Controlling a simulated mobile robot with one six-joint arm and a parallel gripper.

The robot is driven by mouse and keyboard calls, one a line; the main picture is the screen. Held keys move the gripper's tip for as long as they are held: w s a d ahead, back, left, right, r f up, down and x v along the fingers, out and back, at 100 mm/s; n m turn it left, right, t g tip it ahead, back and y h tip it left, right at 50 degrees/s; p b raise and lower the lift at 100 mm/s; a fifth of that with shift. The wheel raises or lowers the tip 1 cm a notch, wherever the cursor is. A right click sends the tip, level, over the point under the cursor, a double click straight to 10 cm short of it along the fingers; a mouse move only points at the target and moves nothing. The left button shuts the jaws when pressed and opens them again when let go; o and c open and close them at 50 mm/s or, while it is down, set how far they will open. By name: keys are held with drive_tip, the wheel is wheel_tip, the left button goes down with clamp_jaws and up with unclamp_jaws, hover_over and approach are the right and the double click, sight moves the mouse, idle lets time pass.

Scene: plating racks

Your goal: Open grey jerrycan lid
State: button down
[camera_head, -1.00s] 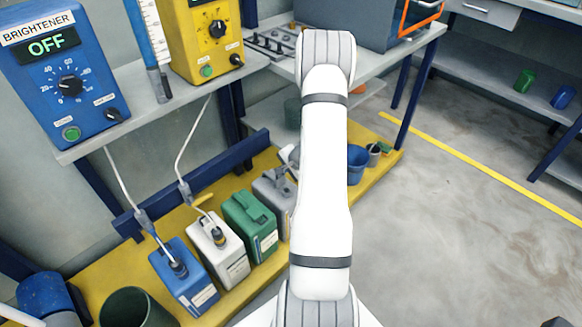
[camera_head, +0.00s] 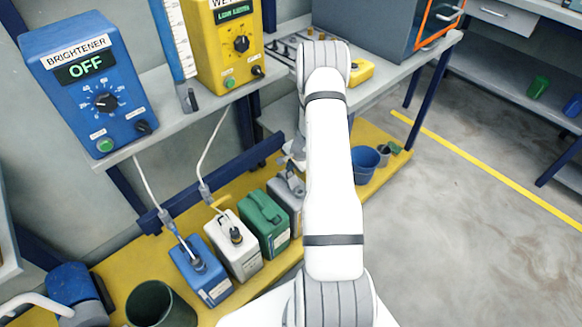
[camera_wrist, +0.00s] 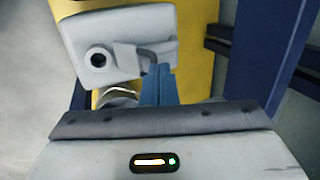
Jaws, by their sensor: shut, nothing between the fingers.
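The grey jerrycan (camera_head: 287,199) stands on the yellow platform, right of the green jerrycan (camera_head: 264,223). My arm hides part of it in the head view. In the wrist view the grey jerrycan (camera_wrist: 88,25) shows from above, with a round dark spot (camera_wrist: 98,57) inside a pale ring on its top and a raised handle beside it. I cannot tell whether the dark spot is an open mouth or a dark lid. My gripper (camera_wrist: 158,78) is shut and empty, with its blue fingers close to the handle; contact is unclear. A rounded grey piece (camera_wrist: 117,96) lies partly hidden below the can.
A blue jerrycan (camera_head: 201,271) and a white jerrycan (camera_head: 234,246) stand left, with hoses in them. A dark bucket (camera_head: 160,305) and a blue bucket (camera_head: 365,163) flank the row. The shelf (camera_head: 180,122) overhangs behind. Open floor (camera_head: 450,240) lies right.

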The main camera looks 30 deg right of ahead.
drive_tip(key=shift+w+a+f, duration=0.1)
drive_tip(key=shift+w+f, duration=0.05)
drive_tip(key=shift+w, duration=0.2)
drive_tip(key=shift+b, duration=0.35)
